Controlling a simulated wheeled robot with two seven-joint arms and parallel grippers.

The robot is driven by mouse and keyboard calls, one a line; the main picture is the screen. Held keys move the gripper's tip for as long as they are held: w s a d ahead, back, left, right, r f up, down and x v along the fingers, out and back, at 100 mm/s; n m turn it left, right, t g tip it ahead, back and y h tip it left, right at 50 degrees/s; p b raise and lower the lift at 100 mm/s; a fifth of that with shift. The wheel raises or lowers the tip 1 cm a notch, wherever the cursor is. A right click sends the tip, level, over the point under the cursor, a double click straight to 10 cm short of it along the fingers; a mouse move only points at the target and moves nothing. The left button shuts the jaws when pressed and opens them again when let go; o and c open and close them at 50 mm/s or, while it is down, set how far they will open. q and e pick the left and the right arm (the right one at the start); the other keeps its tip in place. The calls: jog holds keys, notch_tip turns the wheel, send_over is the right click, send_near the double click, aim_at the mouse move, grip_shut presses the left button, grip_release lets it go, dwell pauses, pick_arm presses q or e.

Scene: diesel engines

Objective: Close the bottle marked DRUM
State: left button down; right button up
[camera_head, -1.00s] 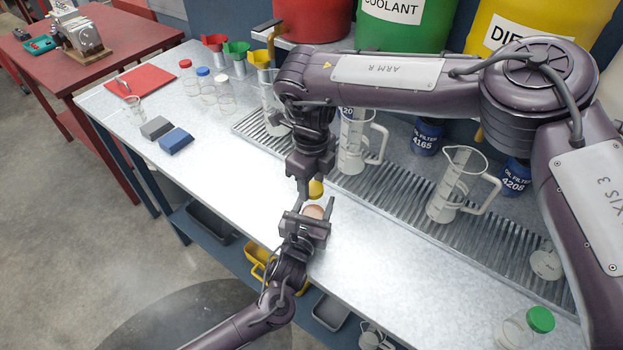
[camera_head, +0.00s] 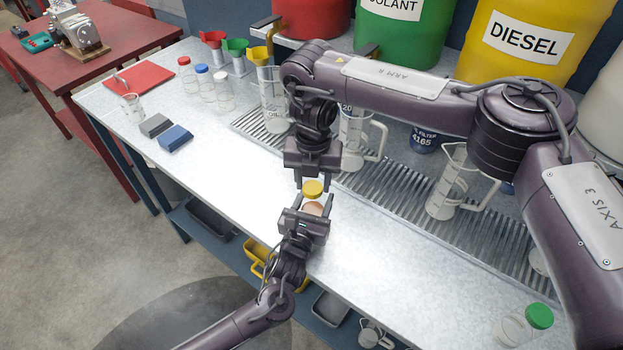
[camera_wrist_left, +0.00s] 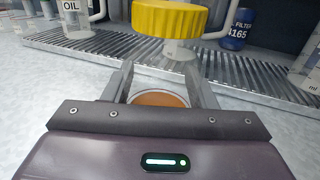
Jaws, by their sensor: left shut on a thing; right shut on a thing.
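My left gripper (camera_head: 305,218) is shut on an open bottle (camera_head: 313,208) with orange-brown contents, at the front edge of the bench. The left wrist view shows its round mouth (camera_wrist_left: 158,99) between the left fingers; no DRUM marking is readable. My right gripper (camera_head: 312,184) points down and is shut on a yellow screw cap (camera_head: 313,189). The cap also shows in the left wrist view (camera_wrist_left: 170,17), above and beyond the mouth, apart from it with a visible gap. The right fingers are out of the left wrist view.
Measuring jugs (camera_head: 447,185) stand on the ribbed drain grate (camera_head: 400,205) behind. A green-capped bottle (camera_head: 538,318) stands at the front right; more capped bottles (camera_head: 205,85) stand at the back left.

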jog(key=m, duration=0.4)
jog(key=shift+d+m, duration=0.1)
jog(key=shift+m, duration=0.3)
jog(key=m, duration=0.6)
jog(key=shift+s+d+m, duration=0.1)
jog(key=shift+m, duration=0.2)
jog(key=m, duration=0.6)
jog(key=shift+s, duration=0.1)
jog(key=m, duration=0.4)
jog(key=shift+m, duration=0.4)
jog(key=m, duration=0.4)
jog(key=shift+s, duration=0.15)
jog(key=m, duration=0.4)
jog(key=shift+m, duration=0.3)
jog(key=m, duration=0.4)
jog(key=shift+a, duration=0.2)
jog(key=m, duration=0.4)
jog(key=shift+a, duration=0.1)
